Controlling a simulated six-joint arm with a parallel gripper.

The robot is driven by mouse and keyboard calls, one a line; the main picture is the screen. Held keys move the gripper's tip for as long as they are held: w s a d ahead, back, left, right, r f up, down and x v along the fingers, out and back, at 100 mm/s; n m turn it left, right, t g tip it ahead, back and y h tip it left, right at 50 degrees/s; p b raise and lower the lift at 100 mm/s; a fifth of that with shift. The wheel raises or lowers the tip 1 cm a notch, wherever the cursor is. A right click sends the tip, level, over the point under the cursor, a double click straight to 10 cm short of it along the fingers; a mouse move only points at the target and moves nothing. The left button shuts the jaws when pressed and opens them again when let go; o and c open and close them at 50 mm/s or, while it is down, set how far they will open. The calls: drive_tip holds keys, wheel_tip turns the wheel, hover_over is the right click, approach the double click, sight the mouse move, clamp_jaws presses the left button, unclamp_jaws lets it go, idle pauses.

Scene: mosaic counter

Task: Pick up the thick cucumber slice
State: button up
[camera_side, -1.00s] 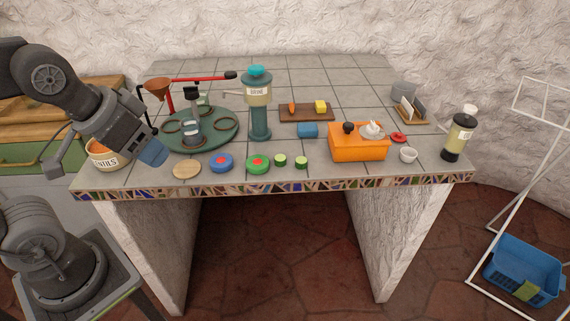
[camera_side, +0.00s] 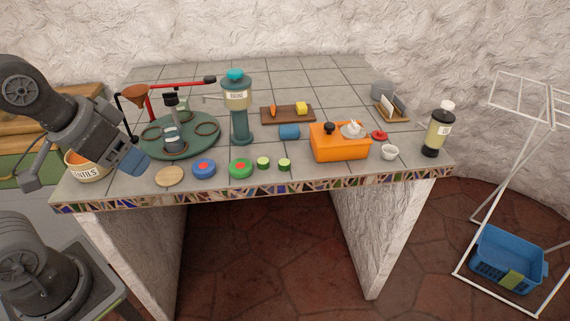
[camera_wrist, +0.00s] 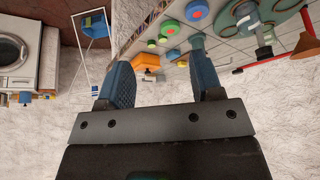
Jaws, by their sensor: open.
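Two small green cucumber slices stand side by side near the counter's front edge, a left slice (camera_side: 263,162) and a right slice (camera_side: 284,164). I cannot tell surely which is thicker. They also show small at the top of the wrist view, as one slice (camera_wrist: 162,38) and another slice (camera_wrist: 151,43). My gripper (camera_side: 132,160) is over the counter's front left corner, well left of both slices and apart from them. In the wrist view, my gripper (camera_wrist: 160,56) has its two blue fingers spread with nothing between them.
Left of the slices lie a green-and-red disc (camera_side: 240,168), a blue-and-red disc (camera_side: 204,169) and a wooden disc (camera_side: 169,177). A teal dispenser (camera_side: 239,115) stands behind. An orange box (camera_side: 339,148) stands to the right. A lentils bowl (camera_side: 88,169) is by my gripper.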

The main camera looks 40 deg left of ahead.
drive_tip(key=shift+r, duration=0.1)
drive_tip(key=w+r+n+g, duration=0.1)
drive_tip(key=w+r+n, duration=0.35)
drive_tip(key=w, duration=0.35)
drive_tip(key=n+g, duration=0.5)
drive_tip(key=n, duration=1.4)
hover_over(284, 162)
wheel_tip(284, 162, down, 11)
drive_tip(key=shift+m, duration=0.25)
wheel_tip(284, 162, down, 13)
drive_tip(key=shift+a+f, duration=0.1)
drive_tip(key=shift+f, duration=0.05)
drive_tip(key=shift+c, duration=0.4)
drive_tip(key=c, duration=0.9)
